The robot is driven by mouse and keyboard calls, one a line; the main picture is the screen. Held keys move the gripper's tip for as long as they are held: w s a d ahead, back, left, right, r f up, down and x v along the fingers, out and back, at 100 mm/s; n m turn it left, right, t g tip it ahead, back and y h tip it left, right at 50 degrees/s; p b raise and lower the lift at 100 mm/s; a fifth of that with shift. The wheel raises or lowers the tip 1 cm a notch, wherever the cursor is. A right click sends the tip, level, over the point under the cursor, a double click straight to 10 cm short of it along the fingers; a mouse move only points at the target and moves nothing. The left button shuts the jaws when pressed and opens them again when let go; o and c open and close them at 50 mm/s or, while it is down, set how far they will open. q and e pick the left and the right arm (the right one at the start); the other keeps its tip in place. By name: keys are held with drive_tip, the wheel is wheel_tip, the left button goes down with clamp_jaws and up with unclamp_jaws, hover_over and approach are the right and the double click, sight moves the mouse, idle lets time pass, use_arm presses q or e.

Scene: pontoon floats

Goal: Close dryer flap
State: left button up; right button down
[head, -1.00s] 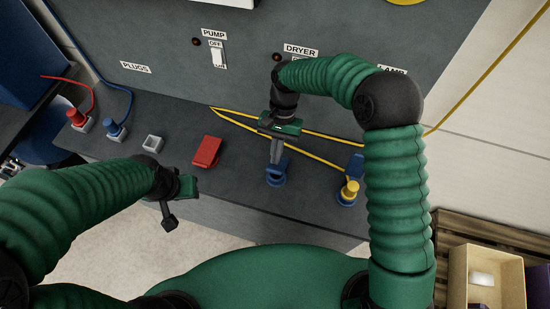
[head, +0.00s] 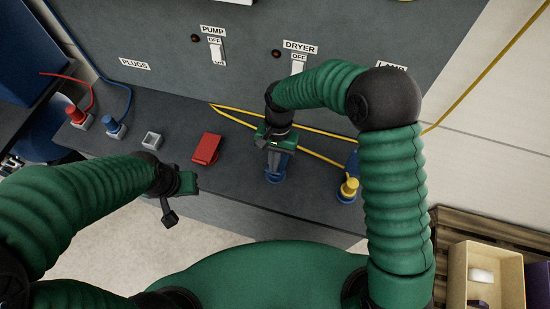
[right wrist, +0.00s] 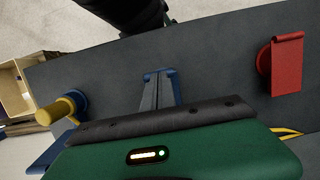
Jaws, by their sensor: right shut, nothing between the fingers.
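The blue dryer socket and flap (head: 274,178) sit on the dark ledge below the DRYER label (head: 299,47). My right gripper (head: 276,163) is shut and empty, pointing down right over this blue part. In the right wrist view its fingers (right wrist: 159,92) overlap the blue part (right wrist: 174,82), which shows around their tips. The fingers hide most of it, so I cannot tell the flap's angle or whether they touch it. My left gripper (head: 169,212) hangs at the left, in front of the ledge and away from the flap; its jaw opening is unclear.
A red flap (head: 206,148) lies left of the blue part. A yellow plug (head: 349,187) stands in a blue socket to its right, that socket's blue flap (right wrist: 48,153) raised. A yellow cable (head: 318,157) runs behind my right gripper. An empty grey socket (head: 151,141) is further left.

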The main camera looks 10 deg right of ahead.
drive_tip(key=s+f+t+b, duration=0.1)
drive_tip(key=f+t+h+b, duration=0.1)
drive_tip(key=b, duration=0.1)
drive_tip(key=shift+s+a+f, duration=0.4)
drive_tip(key=shift+s+a+f+b, duration=0.15)
drive_tip(key=shift+s+f+b, duration=0.15)
drive_tip(key=shift+f, duration=0.15)
drive_tip(key=shift+s+f, duration=0.1)
drive_tip(key=shift+f, duration=0.35)
drive_tip(key=shift+s+f, duration=0.2)
drive_tip(key=shift+r, duration=0.15)
